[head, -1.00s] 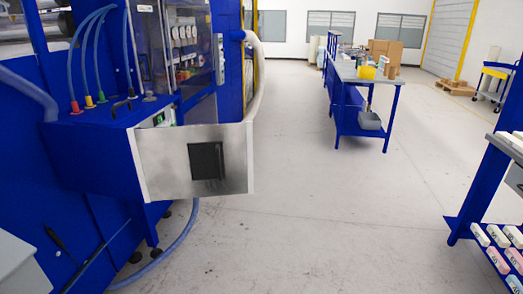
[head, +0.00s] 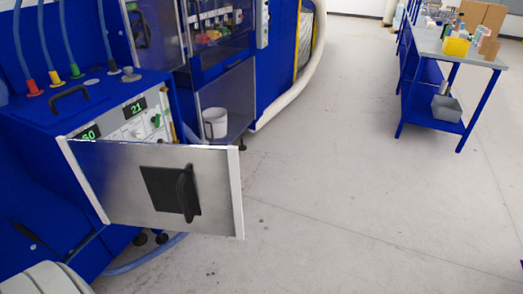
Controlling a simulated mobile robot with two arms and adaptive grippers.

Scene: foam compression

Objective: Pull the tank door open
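A brushed steel door panel (head: 115,175) with white edges is at the left of the head view, in front of a blue unit (head: 85,107). A black handle (head: 187,193) stands out from a dark square plate on its face. Neither gripper is in view.
Blue hoses with red, yellow and green fittings rise from the unit's top. A white bucket (head: 215,122) stands inside the blue machine behind. A blue workbench (head: 440,85) with boxes stands at the back right. The grey floor right of the door is clear.

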